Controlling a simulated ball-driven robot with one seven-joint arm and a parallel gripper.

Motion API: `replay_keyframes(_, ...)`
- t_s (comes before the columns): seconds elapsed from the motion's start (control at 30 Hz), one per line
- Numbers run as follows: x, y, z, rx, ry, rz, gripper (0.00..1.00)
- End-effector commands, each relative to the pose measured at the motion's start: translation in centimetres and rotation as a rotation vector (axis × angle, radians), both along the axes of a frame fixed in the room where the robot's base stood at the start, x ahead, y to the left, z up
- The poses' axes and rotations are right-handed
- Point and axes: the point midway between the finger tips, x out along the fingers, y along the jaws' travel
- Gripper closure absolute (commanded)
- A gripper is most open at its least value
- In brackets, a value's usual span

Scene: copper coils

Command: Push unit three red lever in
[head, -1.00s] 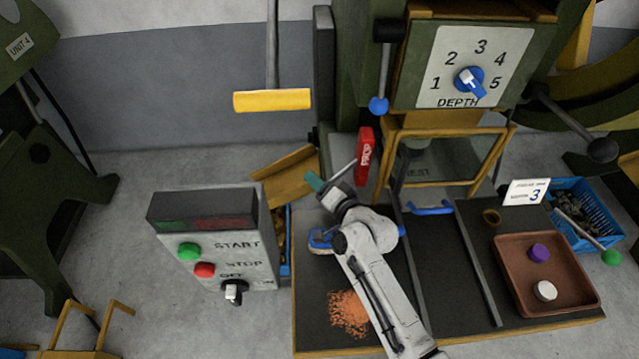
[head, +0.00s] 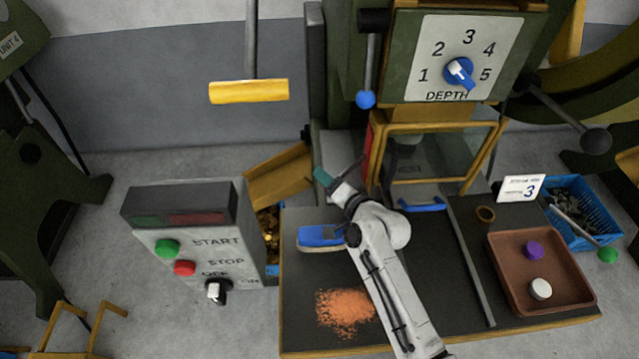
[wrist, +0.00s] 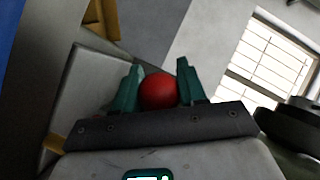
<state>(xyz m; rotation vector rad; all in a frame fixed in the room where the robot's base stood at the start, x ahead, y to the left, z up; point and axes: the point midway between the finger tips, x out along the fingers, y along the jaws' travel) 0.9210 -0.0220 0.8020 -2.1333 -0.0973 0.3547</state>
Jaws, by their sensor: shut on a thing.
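In the wrist view a round red knob (wrist: 158,91) sits between the two teal fingers of my gripper (wrist: 160,86), which is shut on it. In the head view the teal fingertips of my gripper (head: 323,177) are left of the machine, and the hand hides the red knob. A thin grey rod (head: 349,171) runs from near the fingers up right to the machine. A narrow strip of the red prop plate (head: 368,146) shows beside the yellow guard frame (head: 375,165); its lettering is hidden.
A control box (head: 195,240) stands at left. A blue brush (head: 321,236) and orange shavings (head: 344,311) lie on the dark bench beside my arm. A blue-knobbed lever (head: 366,99) hangs above. A brown tray (head: 500,285) is at right.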

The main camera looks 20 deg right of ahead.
Motion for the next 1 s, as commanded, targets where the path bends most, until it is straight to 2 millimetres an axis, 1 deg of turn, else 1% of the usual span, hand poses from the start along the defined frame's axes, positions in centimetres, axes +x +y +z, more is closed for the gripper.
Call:
replay_keyframes(0.1, -0.1, -0.4, 0.0, -0.001, -0.001, -0.001, 1.0)
replay_keyframes(0.33, -0.2, -0.6, 0.0, -0.002, 0.0, -0.003, 1.0)
replay_keyframes(0.37, -0.2, -0.6, 0.0, -0.002, 0.001, -0.004, 0.59)
replay_keyframes(0.6, -0.1, -0.6, 0.1, -0.001, -0.001, -0.003, 0.36)
replay_keyframes(0.87, -0.2, -0.4, 0.1, -0.001, 0.0, 0.0, 0.35)
replay_keyframes(1.0, -1.2, -0.6, 0.2, 0.0, 0.001, -0.001, 0.35)
